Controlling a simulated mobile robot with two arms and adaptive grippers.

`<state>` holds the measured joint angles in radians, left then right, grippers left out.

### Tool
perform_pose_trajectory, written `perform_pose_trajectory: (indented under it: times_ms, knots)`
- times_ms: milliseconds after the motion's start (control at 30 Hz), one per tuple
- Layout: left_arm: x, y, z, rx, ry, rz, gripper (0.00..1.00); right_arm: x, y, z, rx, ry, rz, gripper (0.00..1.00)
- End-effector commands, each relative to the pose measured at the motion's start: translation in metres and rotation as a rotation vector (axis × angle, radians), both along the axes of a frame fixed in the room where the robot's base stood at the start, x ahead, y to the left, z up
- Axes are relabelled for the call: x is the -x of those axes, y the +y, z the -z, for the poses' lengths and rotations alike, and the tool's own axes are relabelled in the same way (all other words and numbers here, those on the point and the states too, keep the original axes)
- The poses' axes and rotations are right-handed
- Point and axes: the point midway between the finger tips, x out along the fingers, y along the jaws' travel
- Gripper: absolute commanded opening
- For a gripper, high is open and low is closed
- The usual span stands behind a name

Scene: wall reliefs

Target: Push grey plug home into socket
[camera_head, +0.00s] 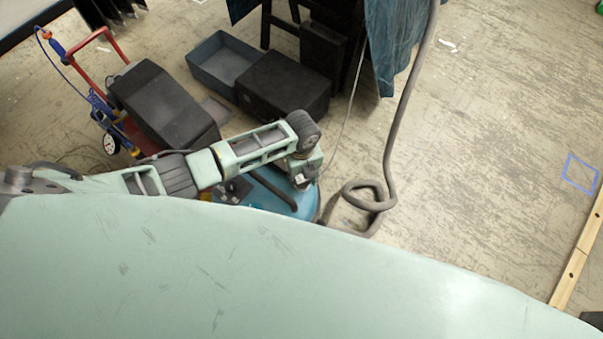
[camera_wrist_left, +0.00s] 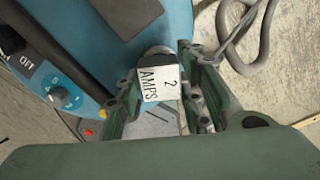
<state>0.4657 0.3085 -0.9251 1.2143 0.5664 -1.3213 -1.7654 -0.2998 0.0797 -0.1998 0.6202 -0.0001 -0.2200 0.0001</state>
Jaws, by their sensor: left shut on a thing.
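In the left wrist view, a plug (camera_wrist_left: 160,82) with a white "2 AMPS" label sits between the two fingers of my left gripper (camera_wrist_left: 158,72). The gripper is shut on it. A dark round part shows just beyond the label, against the blue rounded machine (camera_wrist_left: 182,22). The socket cannot be made out, and I cannot tell how deep the plug sits. In the head view my left gripper (camera_head: 304,180) is at the right side of the blue machine (camera_head: 268,202), which my green body partly hides. My right gripper is not in view.
A thick grey hose (camera_head: 392,150) hangs and coils on the floor close to the gripper. A black box (camera_head: 284,88), a blue bin (camera_head: 222,62) and a red hand truck (camera_head: 88,48) stand behind.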

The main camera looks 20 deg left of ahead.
Motion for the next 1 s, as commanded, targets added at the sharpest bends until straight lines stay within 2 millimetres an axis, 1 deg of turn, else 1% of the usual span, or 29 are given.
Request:
perform_pose_trajectory:
  times_ms: [467, 500, 733, 1000]
  knots:
    - [0.0, 0.0, 0.014, 0.0, 0.0, 0.0, 0.09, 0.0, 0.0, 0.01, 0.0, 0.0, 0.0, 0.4]
    - [0.0, 0.0, 0.013, 0.001, -0.001, 0.0, 0.38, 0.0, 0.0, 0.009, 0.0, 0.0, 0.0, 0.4]
    - [0.0, 0.0, 0.012, 0.0, 0.0, 0.0, 0.57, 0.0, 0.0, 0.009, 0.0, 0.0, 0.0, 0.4]
    - [0.0, 0.0, 0.012, 0.0, 0.0, 0.0, 0.57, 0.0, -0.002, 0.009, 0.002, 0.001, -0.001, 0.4]
